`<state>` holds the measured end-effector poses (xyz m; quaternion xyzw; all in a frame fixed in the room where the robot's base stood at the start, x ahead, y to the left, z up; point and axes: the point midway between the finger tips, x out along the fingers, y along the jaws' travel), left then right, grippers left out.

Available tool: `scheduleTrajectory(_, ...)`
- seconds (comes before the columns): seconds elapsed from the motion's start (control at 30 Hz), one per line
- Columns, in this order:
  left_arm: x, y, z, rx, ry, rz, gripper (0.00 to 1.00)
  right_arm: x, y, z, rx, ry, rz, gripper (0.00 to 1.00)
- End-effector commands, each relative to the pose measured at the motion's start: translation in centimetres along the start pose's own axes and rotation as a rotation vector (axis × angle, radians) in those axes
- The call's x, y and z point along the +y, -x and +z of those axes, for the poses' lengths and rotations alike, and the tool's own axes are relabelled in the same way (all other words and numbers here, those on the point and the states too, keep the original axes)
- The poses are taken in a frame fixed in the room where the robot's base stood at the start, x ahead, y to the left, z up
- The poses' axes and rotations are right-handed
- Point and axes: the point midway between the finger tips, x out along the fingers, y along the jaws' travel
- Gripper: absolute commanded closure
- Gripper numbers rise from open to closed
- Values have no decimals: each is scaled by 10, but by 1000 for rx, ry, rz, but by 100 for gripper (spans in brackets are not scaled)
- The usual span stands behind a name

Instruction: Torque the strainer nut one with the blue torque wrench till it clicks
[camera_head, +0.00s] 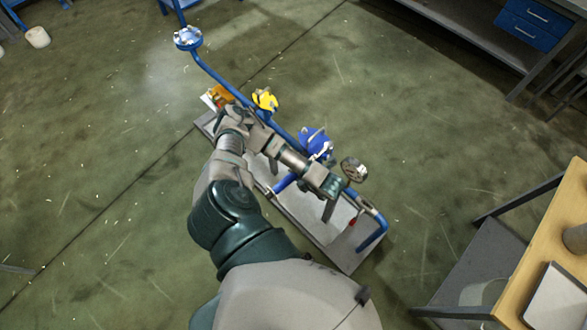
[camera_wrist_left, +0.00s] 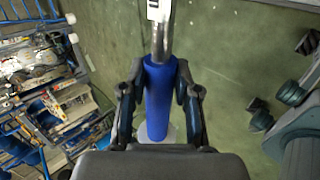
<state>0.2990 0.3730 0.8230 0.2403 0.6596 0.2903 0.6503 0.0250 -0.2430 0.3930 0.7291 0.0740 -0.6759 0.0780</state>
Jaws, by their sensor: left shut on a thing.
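The blue torque wrench shows in the left wrist view, with a blue handle (camera_wrist_left: 160,100) and a silver shaft running up out of the frame. My left gripper (camera_wrist_left: 160,82) is shut on the blue handle, with a finger on each side. The wrench's working end is out of that view. In the head view my left arm crosses over a pipe rig and hides part of it; I cannot make out the wrench there. A blue bolted body (camera_head: 316,143) sits on the rig beside my arm. Which part is strainer nut one, I cannot tell. My right gripper is not in view.
A wooden-topped table (camera_head: 540,245) stands at right. A bench with blue drawers (camera_head: 532,22) is at upper right. Open floor surrounds the rig.

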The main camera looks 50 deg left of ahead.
Motion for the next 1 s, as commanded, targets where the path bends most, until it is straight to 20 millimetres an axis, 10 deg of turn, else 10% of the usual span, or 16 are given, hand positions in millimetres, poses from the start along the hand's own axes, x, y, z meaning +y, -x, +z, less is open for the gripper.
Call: scheduleTrajectory(1.0,-45,44,16,271,279,8,100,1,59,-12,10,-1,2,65)
